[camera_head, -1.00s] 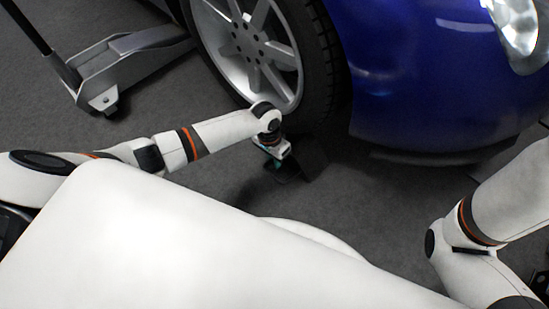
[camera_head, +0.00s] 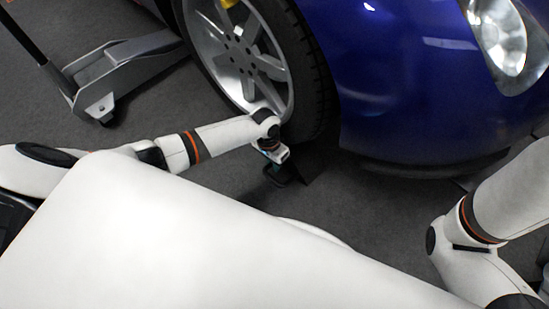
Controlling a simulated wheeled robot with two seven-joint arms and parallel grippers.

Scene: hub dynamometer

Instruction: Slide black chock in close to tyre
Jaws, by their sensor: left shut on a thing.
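The black chock (camera_head: 307,166) lies on the floor at the front foot of the tyre (camera_head: 318,92), partly hidden behind my left gripper. It is dark against the dark tyre, so I cannot tell whether the two touch. My left gripper (camera_head: 278,174) points down at the floor and is shut on the chock. My right arm comes in at the right edge, but its gripper is out of the picture.
The blue car (camera_head: 410,90) overhangs the chock on the right. A grey floor jack (camera_head: 120,70) with a long handle stands at the upper left. The grey carpet between jack and wheel is clear.

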